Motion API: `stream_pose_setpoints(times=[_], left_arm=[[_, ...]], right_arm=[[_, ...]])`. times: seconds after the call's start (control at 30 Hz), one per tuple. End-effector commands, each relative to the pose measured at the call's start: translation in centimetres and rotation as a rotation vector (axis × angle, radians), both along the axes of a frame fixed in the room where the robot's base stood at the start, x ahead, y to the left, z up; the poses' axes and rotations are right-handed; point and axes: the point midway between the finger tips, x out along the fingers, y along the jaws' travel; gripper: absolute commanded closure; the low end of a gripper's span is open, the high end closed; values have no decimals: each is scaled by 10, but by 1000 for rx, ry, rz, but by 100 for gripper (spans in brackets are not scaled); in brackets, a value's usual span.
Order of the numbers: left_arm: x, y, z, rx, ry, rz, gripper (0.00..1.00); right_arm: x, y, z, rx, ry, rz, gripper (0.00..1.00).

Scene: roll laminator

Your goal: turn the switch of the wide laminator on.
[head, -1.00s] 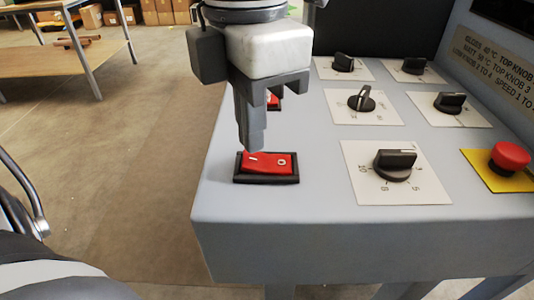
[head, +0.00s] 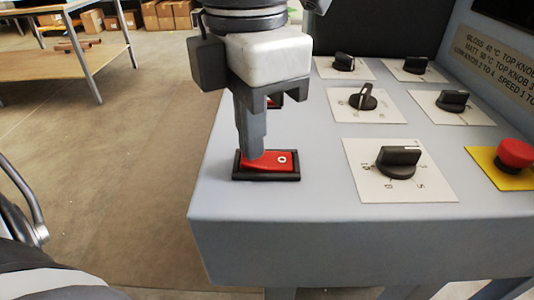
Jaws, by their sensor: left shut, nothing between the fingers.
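A red rocker switch (head: 270,166) in a black frame sits near the front left corner of the grey laminator panel (head: 310,225). Its right end carries an O mark. My left gripper (head: 253,155) points down, shut and empty, with its fingertips at the left end of this rocker, seemingly touching it. The fingertips hide the mark on that end. The left end looks pressed down. A second red switch (head: 274,99) lies farther back, mostly hidden behind the gripper. My right gripper is not in view.
Several black knobs on white plates, such as the front one (head: 398,161), stand right of the switches. A red emergency button (head: 515,154) on a yellow plate is at the far right. A wooden table (head: 80,63) stands apart at the back left.

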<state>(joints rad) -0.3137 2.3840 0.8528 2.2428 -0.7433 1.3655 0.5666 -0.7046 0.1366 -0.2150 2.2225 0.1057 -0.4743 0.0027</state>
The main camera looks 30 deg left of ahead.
Motion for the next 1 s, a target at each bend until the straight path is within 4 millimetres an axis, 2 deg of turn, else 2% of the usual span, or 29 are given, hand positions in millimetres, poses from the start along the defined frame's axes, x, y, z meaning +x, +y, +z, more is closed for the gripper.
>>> stream_pose_setpoints(times=[0.47,1.0], left_arm=[[0,0,-4,0,-1,0,100],[0,0,37,0,-1,1,100]], right_arm=[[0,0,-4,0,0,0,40],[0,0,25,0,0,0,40]])
